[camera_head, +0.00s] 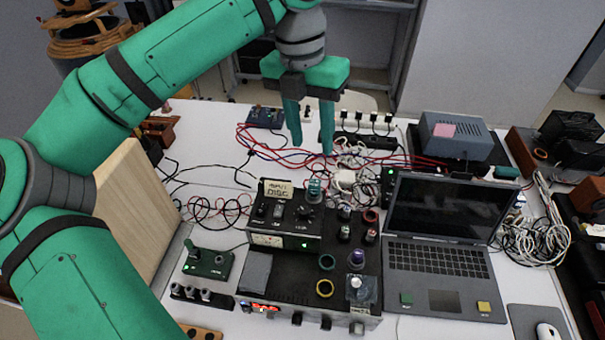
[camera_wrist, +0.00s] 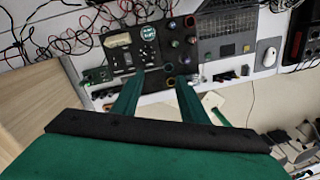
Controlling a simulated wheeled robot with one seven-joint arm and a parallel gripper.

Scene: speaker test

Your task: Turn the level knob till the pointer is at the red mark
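A black control box (camera_head: 290,238) stands on the white table in the middle of the head view. It has a round dark knob (camera_head: 306,211) on top and a pale meter (camera_head: 267,240) on its front. Which knob is the level knob, the pointer and the red mark are too small to make out. My gripper (camera_head: 311,146) hangs above and behind the box, fingers down and apart, with nothing between them. Its fingertips also show in the wrist view (camera_wrist: 160,75).
An open laptop (camera_head: 440,262) stands right of the box. Tangled cables (camera_head: 345,165) and a grey-blue unit (camera_head: 455,140) lie behind. A green switch box (camera_head: 207,263) is at left, near a wooden panel (camera_head: 140,205). Small knobs and rings crowd the box's right side.

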